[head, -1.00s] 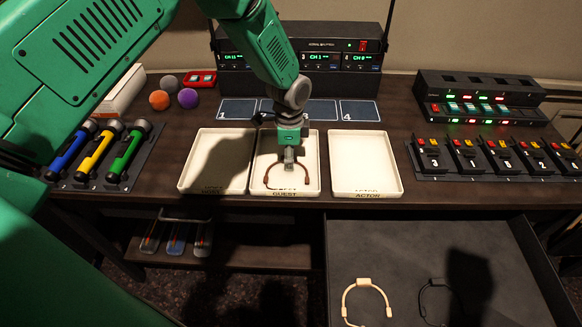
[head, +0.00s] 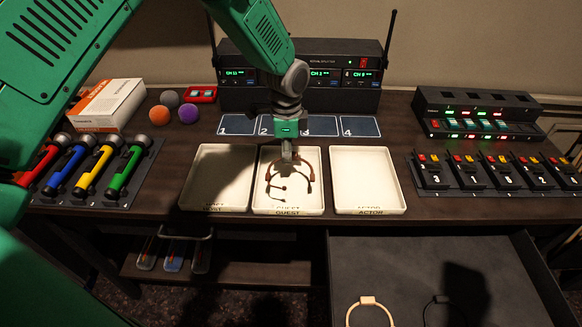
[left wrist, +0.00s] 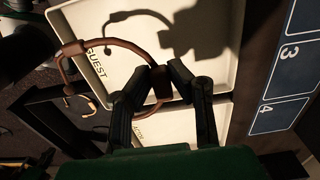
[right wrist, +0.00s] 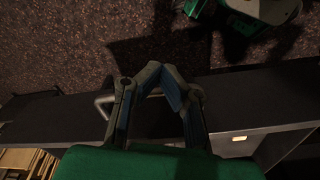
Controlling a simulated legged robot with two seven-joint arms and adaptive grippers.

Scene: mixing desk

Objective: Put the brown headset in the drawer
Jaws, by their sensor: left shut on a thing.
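The brown headset (head: 269,174) is in my left gripper (head: 287,156), over the middle tray (head: 289,211) labelled GUEST. In the left wrist view, the left gripper (left wrist: 162,72) holds the band (left wrist: 122,44), and a headset-shaped shadow falls on the tray. The drawer (head: 400,262) is open at the lower right, with a cream headset (head: 368,301) and a black headset (head: 441,300) inside, both cut off by the picture edge. My right gripper (right wrist: 160,72) looks shut and empty, low by the desk front.
Empty trays stand left (head: 217,176) and right (head: 368,180) of the middle one. Coloured flashlights (head: 95,172) stand at left, and a row of black packs (head: 485,171) at right. A receiver rack (head: 300,80) with upright antennas stands behind.

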